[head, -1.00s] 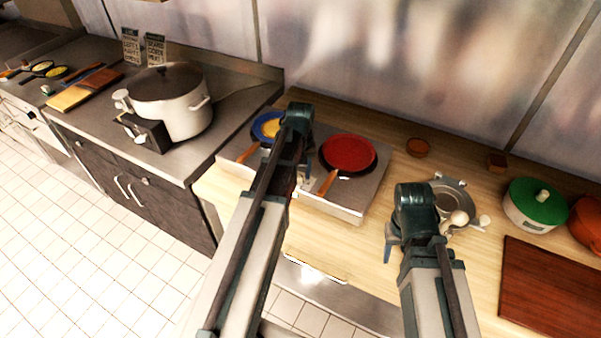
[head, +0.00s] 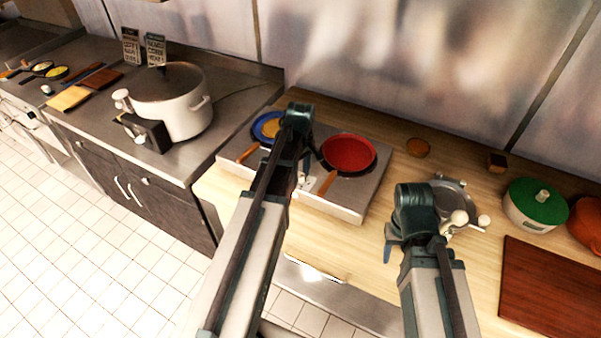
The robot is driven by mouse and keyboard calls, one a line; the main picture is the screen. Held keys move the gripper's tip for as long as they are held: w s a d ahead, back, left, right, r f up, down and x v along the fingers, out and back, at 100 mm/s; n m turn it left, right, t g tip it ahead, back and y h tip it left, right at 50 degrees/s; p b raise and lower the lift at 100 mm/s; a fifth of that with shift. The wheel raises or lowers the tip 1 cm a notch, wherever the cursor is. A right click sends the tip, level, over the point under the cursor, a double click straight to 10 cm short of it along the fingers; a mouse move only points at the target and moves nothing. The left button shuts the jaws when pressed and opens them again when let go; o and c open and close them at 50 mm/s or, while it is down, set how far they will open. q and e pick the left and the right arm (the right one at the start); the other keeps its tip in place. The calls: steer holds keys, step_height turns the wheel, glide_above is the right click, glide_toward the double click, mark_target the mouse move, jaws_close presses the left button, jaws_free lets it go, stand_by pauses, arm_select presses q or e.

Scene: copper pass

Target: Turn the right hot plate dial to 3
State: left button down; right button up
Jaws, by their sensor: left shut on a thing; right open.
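The hot plate (head: 345,207) is a flat silver unit on the wooden counter. A blue pan (head: 259,128) with yellow inside is on its left half, and a red pan (head: 349,152) is on its right half. My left gripper (head: 299,184) is at the front of the hot plate, between the two wooden pan handles. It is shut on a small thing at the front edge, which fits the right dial. My own arm hides most of the dial, and its setting cannot be read. My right gripper (head: 389,246) is open and empty above the counter's front.
A metal pot-like item (head: 456,196) with pale knobs stands beyond my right gripper. A green-lidded pot (head: 536,205), an orange pot (head: 587,222) and a dark red board (head: 552,290) are at the right. A large lidded pot (head: 172,103) stands on the left counter.

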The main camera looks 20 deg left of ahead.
mark_target(301, 175)
stand_by(0.3)
arm_select(q)
steer(key=shift+c, duration=2.3)
jaws_free()
step_height(301, 175, up, 14)
steer(key=p, duration=1.4)
steer(key=shift+f, duration=0.15)
